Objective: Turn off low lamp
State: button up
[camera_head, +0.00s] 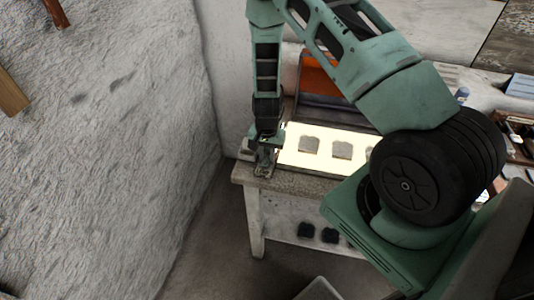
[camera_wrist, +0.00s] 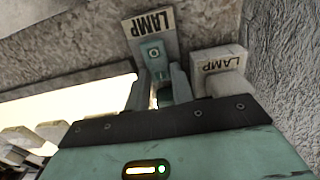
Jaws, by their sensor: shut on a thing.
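A lamp switch (camera_wrist: 153,52) in the wrist view has a teal face with a round mark and sits on a pale plate labelled LAMP, seen upside down. My gripper (camera_wrist: 160,86) has its fingers on either side of the switch's near part and is shut on it; the exact contact is partly hidden between the fingers. In the head view my gripper (camera_head: 264,168) is low at the table's left corner, beside a brightly lit panel (camera_head: 315,138). The panel is glowing. The switch is too small to make out there.
A second pale block labelled LAMP (camera_wrist: 218,62) stands just right of the gripper. The worktable (camera_head: 290,181) has an orange-backed unit (camera_head: 318,78) behind the lit panel. A rough white wall (camera_head: 120,150) rises at left. Dark objects (camera_head: 318,233) lie on the lower shelf.

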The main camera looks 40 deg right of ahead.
jog(key=shift+s+a+t+h+b, duration=0.2)
jog(key=shift+t+h+b, duration=0.25)
jog(key=shift+h+b, duration=0.15)
jog(key=shift+s+a+t+h+b, duration=0.1)
jog(key=shift+a+t+h+b, duration=0.1)
jog(key=shift+t+h+b, duration=0.35)
jog(key=shift+r+t+h+b, duration=0.2)
jog(key=shift+t+h+b, duration=0.1)
jog(key=shift+h, duration=0.25)
jog(key=o, duration=1)
jog(key=p+v, duration=0.2)
jog(key=v, duration=1.5)
jog(key=shift+r, duration=0.25)
